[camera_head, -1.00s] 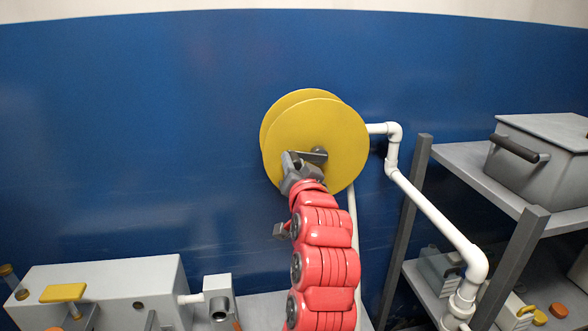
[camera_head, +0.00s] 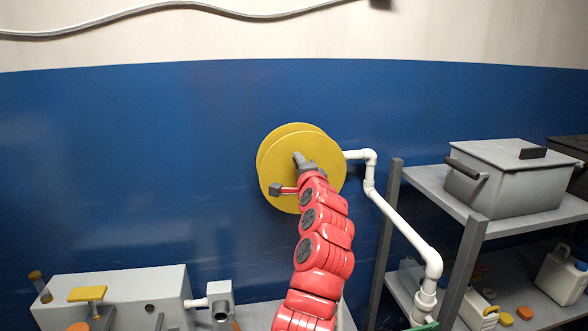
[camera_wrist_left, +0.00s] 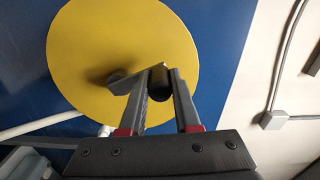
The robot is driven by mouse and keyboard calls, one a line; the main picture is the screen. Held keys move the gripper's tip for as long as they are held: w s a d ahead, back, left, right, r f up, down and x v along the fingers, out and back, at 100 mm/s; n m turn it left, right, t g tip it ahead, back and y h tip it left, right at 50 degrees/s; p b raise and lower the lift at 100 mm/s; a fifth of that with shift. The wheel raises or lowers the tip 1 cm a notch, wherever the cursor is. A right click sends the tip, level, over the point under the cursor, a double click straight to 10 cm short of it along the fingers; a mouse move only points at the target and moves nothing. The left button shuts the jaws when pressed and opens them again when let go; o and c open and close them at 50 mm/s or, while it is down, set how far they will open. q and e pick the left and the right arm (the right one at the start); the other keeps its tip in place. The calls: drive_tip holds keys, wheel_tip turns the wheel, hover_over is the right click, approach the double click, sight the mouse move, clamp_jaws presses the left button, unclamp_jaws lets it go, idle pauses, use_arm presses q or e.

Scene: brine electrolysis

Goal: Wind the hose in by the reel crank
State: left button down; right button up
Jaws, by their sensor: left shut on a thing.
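The yellow hose reel (camera_head: 327,178) with two round discs is in front of the blue wall, at the middle of the head view. My left gripper (camera_head: 298,157) is in front of its face, up and left of the disc's centre, and hides the hub there. In the left wrist view the reel face (camera_wrist_left: 165,35) is close. The grey crank arm (camera_wrist_left: 130,83) runs from the hub to a dark handle (camera_wrist_left: 160,84), and my left gripper's fingers (camera_wrist_left: 163,90) are closed around that handle. A hose is not clearly visible. My right gripper is not in view.
A white pipe (camera_head: 402,225) runs from behind the reel down to the right. A grey shelf (camera_head: 432,182) with a lidded box (camera_head: 515,185) stands at right. A grey box unit (camera_head: 135,290) is at lower left. The wall left of the reel is clear.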

use_arm(q)
drive_tip(key=shift+w+d+r+m+p, duration=0.1)
drive_tip(key=shift+d+r+m+p, duration=0.25)
drive_tip(key=shift+d+m, duration=0.45)
drive_tip(key=shift+w+d+f+m, duration=0.15)
drive_tip(key=shift+d+m, duration=0.65)
drive_tip(key=shift+m, duration=0.75)
drive_tip(key=shift+w+d+f+m, duration=0.2)
drive_tip(key=shift+d+m, duration=0.55)
drive_tip(key=shift+m, duration=0.75)
drive_tip(key=shift+w+d+f+m, duration=0.15)
drive_tip(key=shift+d+m, duration=0.65)
drive_tip(key=shift+m, duration=0.75)
drive_tip(key=c, duration=0.6)
unclamp_jaws()
drive_tip(key=shift+w, duration=0.1)
drive_tip(key=shift+s, duration=0.2)
